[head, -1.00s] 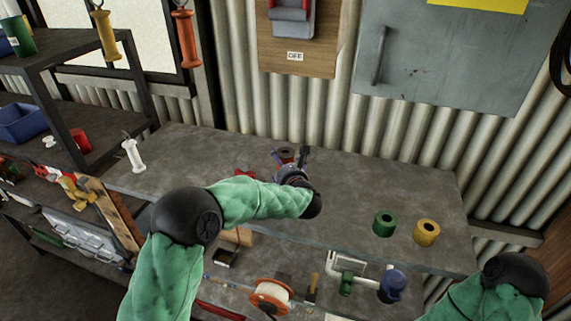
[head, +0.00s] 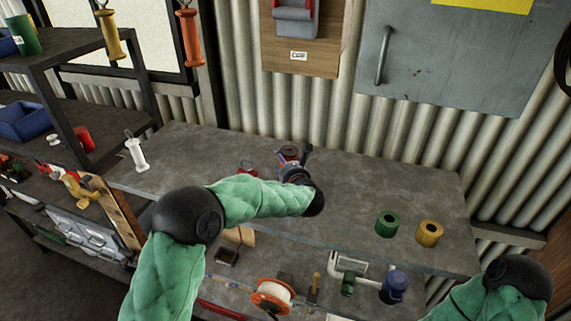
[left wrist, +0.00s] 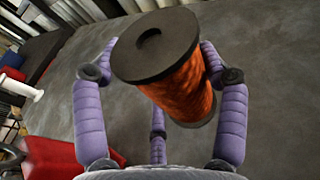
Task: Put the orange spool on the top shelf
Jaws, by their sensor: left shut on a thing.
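The orange spool (left wrist: 182,85), with dark grey round ends, is between the purple fingers of my left gripper (left wrist: 160,85), which is shut on it. In the head view the spool's dark end (head: 289,150) shows over the back of the grey workbench, with my left gripper (head: 292,165) around it. I cannot tell whether the spool touches the bench. The top shelf (head: 60,60) of a dark rack is at the upper left and holds a green cylinder (head: 25,36). My right arm shows at the lower right, but its gripper is out of view.
A green spool (head: 387,224) and a yellow spool (head: 429,233) stand on the bench's right side. A white spool-shaped piece (head: 136,153) is at its left end. A yellow piece (head: 108,35) and an orange piece (head: 189,38) hang near the rack.

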